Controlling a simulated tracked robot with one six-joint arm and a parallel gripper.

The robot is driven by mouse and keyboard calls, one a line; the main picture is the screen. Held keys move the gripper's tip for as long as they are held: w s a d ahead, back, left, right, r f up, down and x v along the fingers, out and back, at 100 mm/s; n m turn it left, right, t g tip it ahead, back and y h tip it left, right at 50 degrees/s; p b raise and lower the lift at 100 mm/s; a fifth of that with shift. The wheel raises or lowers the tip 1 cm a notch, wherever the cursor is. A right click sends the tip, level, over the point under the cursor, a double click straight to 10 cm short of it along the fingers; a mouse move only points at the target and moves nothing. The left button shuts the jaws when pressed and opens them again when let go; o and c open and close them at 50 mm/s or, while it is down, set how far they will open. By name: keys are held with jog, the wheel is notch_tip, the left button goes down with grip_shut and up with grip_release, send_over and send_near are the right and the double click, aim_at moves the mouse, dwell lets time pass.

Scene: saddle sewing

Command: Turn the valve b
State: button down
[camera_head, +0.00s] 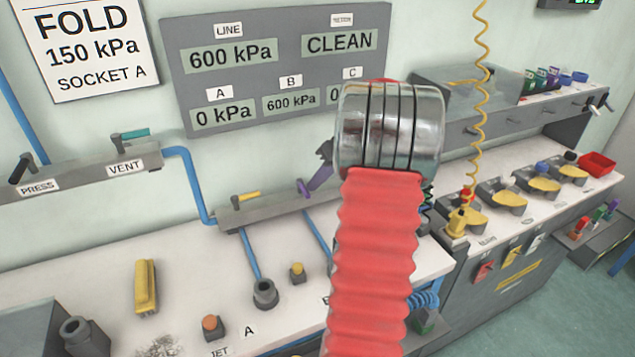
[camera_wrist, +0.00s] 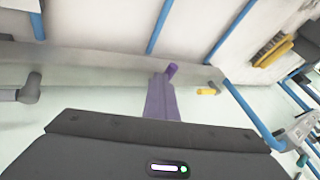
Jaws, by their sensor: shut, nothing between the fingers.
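A grey valve bar (camera_head: 275,207) runs along the back of the white bench. It carries a yellow-handled valve (camera_head: 246,196) and, to its right, a purple-handled valve (camera_head: 302,188). No letter is readable on either, so I cannot tell for certain which is valve b. In the wrist view the purple handle (camera_wrist: 171,71) is at the fingertips and the yellow handle (camera_wrist: 207,91) is to the right. My gripper (camera_head: 311,184) is shut and empty, its tips close beside the purple handle; contact is unclear. It also shows in the wrist view (camera_wrist: 160,80).
The wall panel (camera_head: 272,75) reads A 0 kPa and B 600 kPa; C is partly covered by my arm. A yellow-handled brush (camera_head: 146,288) and a grey socket (camera_head: 265,293) are on the bench. Blue pipes run below the bar. Yellow pads (camera_head: 508,198) stand at right.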

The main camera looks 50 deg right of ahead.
jog(key=d+f+v, duration=0.1)
jog(key=d+v, duration=0.1)
jog(key=v, duration=1)
jog(key=shift+s+d, duration=0.2)
jog(key=shift+s, duration=0.35)
